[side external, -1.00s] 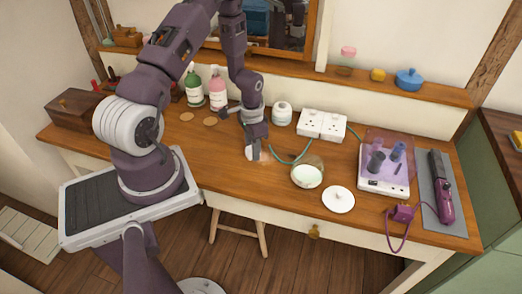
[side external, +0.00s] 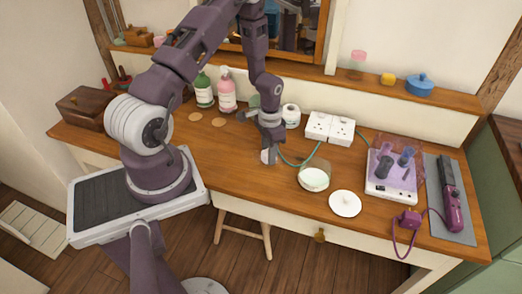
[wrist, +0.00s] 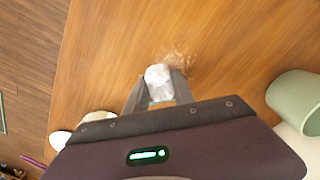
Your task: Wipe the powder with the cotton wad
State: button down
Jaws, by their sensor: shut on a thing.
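My gripper (side external: 268,154) is low over the wooden desk, its fingers shut on the cotton wad (wrist: 158,82). The wad is whitish and sits at the fingertips; a small pale part of it also shows in the side view (side external: 267,157). It appears to be at the desk surface, though contact is hard to confirm. The powder (wrist: 178,57) is a faint, pale, streaky patch on the wood just beyond the wad in the wrist view. In the side view I cannot make the powder out clearly around my gripper.
A glass jar with white contents (side external: 314,179) and a white lid (side external: 345,203) stand to the right. A white container (side external: 291,116), a green cup (wrist: 297,97) and white sockets (side external: 329,127) are behind. A green cord runs close by. Bare wood lies left.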

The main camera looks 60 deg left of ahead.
aim_at(283, 164)
jog(key=shift+w+d+r, duration=0.1)
jog(key=shift+w+d, duration=0.45)
jog(key=shift+w, duration=0.05)
jog(key=shift+w+d, duration=0.25)
jog(key=shift+d, duration=0.05)
jog(key=shift+w+d, duration=0.8)
jog(key=shift+w+r, duration=0.1)
jog(key=shift+r, duration=0.05)
notch_tip(283, 164, up, 8)
jog(key=d+r, duration=0.9)
jog(key=r, duration=0.1)
jog(key=w+f, duration=0.1)
jog(key=f, duration=0.5)
jog(key=w+f, duration=0.2)
jog(key=f, duration=0.4)
jog(key=w+d+f, duration=0.1)
jog(key=w+f, duration=0.1)
jog(key=f, duration=0.4)
